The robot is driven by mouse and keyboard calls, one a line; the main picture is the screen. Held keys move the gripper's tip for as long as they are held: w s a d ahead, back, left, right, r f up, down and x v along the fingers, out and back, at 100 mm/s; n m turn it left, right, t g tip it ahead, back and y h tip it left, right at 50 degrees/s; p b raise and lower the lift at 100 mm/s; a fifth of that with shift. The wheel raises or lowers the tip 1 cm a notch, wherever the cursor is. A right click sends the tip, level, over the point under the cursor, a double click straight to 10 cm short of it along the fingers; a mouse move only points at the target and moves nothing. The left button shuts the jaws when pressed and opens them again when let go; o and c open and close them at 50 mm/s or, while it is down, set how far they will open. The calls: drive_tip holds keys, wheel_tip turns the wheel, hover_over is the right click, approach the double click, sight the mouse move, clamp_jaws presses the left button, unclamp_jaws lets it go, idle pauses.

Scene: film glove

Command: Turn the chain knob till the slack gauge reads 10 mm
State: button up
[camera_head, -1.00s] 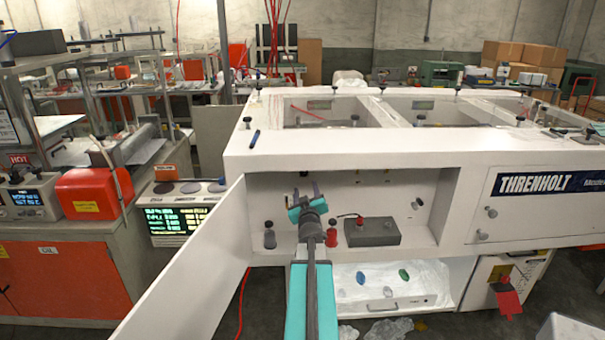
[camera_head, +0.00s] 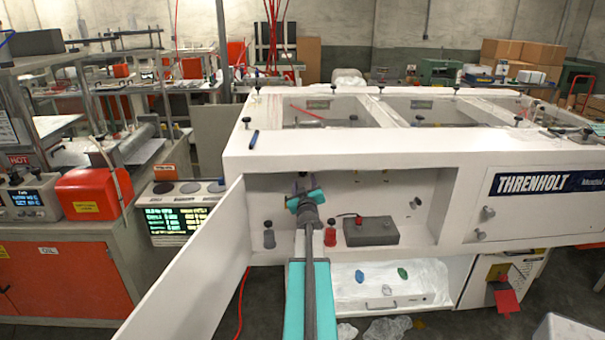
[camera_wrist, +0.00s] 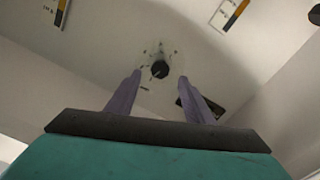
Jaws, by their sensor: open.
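A round black knob (camera_wrist: 159,68) with small marks around it sits on the pale panel straight ahead in the wrist view. My gripper (camera_wrist: 159,77) is open, its two purple fingers pointing at the panel on either side below the knob, with nothing between them; contact cannot be told. In the head view my gripper (camera_head: 307,182) is inside the open cabinet bay and hides the knob. Two scales with a yellow bar, one upper left (camera_wrist: 62,12) and one upper right (camera_wrist: 232,12), are cut by the wrist picture's edge; their readings and which is the slack gauge cannot be told.
The open white door (camera_head: 190,270) stands left of the bay. A dark bottle-like item (camera_head: 269,236), a red one (camera_head: 330,236) and a grey box (camera_head: 371,231) stand on the bay floor. A dark plate (camera_wrist: 205,108) is on the panel, right of the knob.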

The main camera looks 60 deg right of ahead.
sight(303, 174)
drive_tip(key=shift+p+x, duration=1.05)
drive_tip(key=shift+x, duration=2.95)
drive_tip(key=shift+f, duration=0.1)
drive_tip(key=c, duration=1.1)
drive_tip(key=shift+o, duration=0.3)
drive_tip(key=shift+m, duration=0.4)
drive_tip(key=m+p, duration=0.1)
drive_tip(key=m, duration=0.3)
drive_tip(key=shift+m+p, duration=0.85)
drive_tip(key=shift+m, duration=1.65)
